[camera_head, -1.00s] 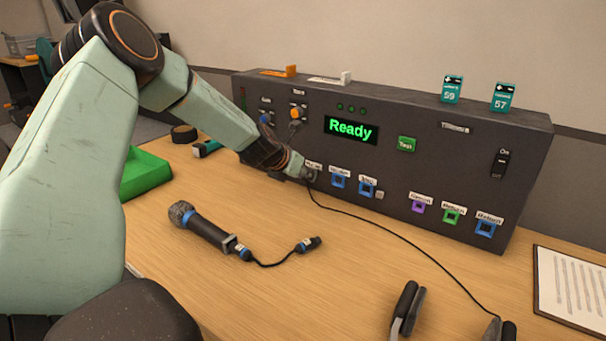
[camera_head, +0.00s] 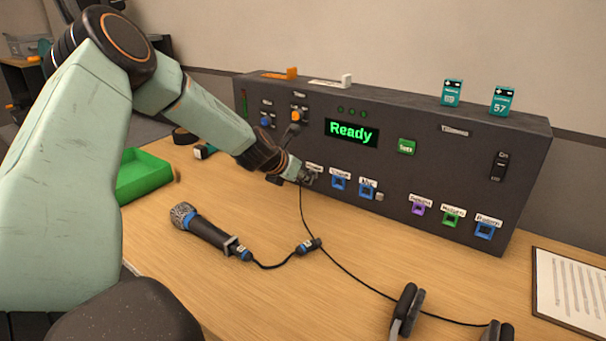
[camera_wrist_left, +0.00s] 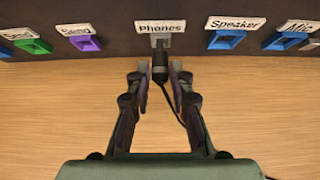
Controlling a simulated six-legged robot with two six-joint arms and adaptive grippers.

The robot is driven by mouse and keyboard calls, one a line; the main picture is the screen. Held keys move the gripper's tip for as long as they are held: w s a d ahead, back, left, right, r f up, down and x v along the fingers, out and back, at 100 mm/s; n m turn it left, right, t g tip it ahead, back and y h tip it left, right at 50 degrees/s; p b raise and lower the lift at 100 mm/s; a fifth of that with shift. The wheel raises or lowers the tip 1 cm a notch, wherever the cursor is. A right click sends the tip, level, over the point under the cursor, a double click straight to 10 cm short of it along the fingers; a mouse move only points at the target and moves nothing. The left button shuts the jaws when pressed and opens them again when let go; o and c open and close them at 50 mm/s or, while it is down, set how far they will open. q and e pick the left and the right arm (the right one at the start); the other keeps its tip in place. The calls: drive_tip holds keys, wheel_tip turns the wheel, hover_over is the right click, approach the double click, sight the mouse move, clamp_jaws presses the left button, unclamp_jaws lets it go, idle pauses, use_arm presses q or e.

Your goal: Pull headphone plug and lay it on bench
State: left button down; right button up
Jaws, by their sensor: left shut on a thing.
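In the left wrist view the black headphone plug (camera_wrist_left: 160,68) sits between the fingers of my left gripper (camera_wrist_left: 160,77), just in front of the socket (camera_wrist_left: 160,42) under the "Phones" label. Whether its tip is still in the socket is hidden. In the head view my left gripper (camera_head: 306,176) is at the console's front face and covers the plug. The thin black cable (camera_head: 345,268) hangs from the gripper to the bench (camera_head: 215,290) and runs to the headphones (camera_head: 407,310) at the front edge. My right gripper is not in view.
The grey console (camera_head: 440,165) shows "Ready" and has several coloured sockets along its lower front. A microphone (camera_head: 200,226) with a short cable lies on the bench. A green tray (camera_head: 145,175) is at left and a clipboard (camera_head: 567,295) at right. Bare wood lies before the console.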

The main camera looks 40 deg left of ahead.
use_arm(q)
drive_tip(key=shift+s+d+p, duration=0.2)
drive_tip(key=shift+s+p, duration=1.05)
drive_tip(key=shift+s, duration=0.45)
